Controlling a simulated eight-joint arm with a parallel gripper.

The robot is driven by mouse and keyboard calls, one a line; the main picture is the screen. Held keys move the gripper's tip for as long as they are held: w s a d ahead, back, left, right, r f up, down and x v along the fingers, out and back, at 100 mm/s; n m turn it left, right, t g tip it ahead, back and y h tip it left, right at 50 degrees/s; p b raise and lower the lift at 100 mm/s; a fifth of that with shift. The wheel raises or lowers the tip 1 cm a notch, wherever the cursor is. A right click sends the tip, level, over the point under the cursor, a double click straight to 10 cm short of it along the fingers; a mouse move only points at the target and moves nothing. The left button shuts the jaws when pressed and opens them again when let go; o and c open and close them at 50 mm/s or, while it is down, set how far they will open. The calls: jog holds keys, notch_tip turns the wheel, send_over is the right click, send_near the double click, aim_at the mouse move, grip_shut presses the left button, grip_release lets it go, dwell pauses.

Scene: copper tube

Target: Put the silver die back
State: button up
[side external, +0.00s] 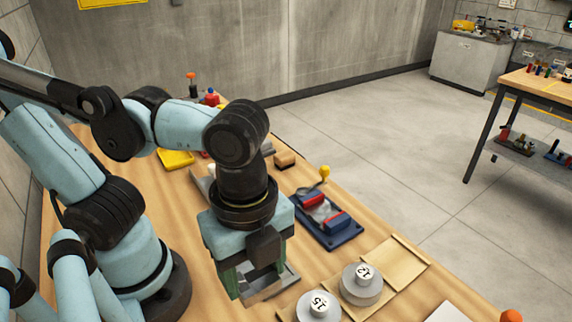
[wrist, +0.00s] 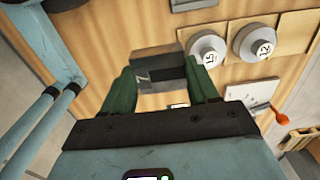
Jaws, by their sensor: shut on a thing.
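My gripper (side external: 256,276) points down over the near part of the wooden bench, its green fingers on either side of a grey metal block. In the wrist view my gripper (wrist: 159,76) is shut on this block, the silver die (wrist: 158,62), which has a pale mark on its near side. In the side view the fingers and wrist hide most of it. A grey metal piece (side external: 278,287) shows below the fingers; I cannot tell whether the die touches it.
Two round grey pieces with white tops marked 15 (side external: 318,305) and 12 (side external: 362,285) stand on wooden boards to the right. A blue fixture (side external: 328,222) with red blocks and a yellow-knobbed lever stands behind. A small wooden block (side external: 285,159) lies farther back.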

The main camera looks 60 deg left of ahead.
jog(key=shift+s+a+f, duration=0.15)
jog(key=shift+s+f, duration=0.05)
jog(key=shift+s, duration=0.35)
jog(key=shift+s+a+f, duration=0.1)
jog(key=shift+s+f, duration=0.1)
jog(key=shift+s, duration=0.3)
jog(key=w+a+f, duration=0.2)
jog(key=w, duration=0.1)
jog(key=w+a+f, duration=0.2)
jog(key=w, duration=0.1)
jog(key=w+a+f, duration=0.3)
jog(key=shift+f, duration=2)
jog(key=shift+f, duration=0.15)
jog(key=o, duration=1.4)
jog(key=shift+o, duration=0.2)
